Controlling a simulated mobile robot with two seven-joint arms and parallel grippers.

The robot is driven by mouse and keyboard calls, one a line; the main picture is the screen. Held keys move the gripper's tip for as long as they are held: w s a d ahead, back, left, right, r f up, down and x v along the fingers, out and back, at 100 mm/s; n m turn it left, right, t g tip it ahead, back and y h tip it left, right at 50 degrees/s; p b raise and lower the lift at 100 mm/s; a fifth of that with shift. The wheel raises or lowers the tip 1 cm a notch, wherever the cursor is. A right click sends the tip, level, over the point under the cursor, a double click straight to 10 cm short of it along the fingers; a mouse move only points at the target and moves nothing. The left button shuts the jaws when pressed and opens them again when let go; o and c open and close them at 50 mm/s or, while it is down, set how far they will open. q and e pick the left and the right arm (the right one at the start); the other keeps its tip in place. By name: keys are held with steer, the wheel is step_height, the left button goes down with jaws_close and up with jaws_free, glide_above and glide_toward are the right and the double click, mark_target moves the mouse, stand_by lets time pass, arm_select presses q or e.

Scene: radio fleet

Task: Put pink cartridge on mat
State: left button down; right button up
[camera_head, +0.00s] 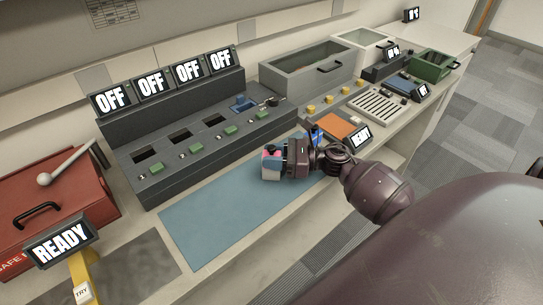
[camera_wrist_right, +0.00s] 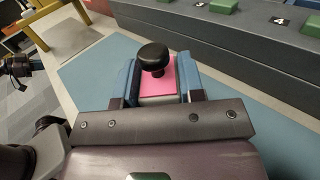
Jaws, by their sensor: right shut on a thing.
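The pink cartridge (camera_head: 270,171) is a small block with a pink top, pale sides and a black knob. In the right wrist view the cartridge (camera_wrist_right: 184,75) sits between the two blue fingers. My right gripper (camera_head: 273,163) is shut on it, and the fingers also show in the right wrist view (camera_wrist_right: 158,88). The blue mat (camera_head: 215,218) lies flat on the counter, and the cartridge is over its right part in the head view. I cannot tell whether the cartridge touches the mat.
Behind the mat stands a dark grey dock (camera_head: 190,150) with several slots, green buttons and OFF screens. A red box (camera_head: 60,205) and a READY screen (camera_head: 61,243) are at left. An orange pad (camera_head: 338,126) lies beyond my right gripper. The mat's left part is clear.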

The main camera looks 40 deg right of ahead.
steer(key=shift+f, duration=0.15)
steer(key=o, duration=1)
steer(key=shift+c, duration=0.2)
steer(key=shift+r, duration=0.25)
steer(key=b+v, duration=0.1)
steer(key=v, duration=1.1)
steer(key=shift+s, duration=0.1)
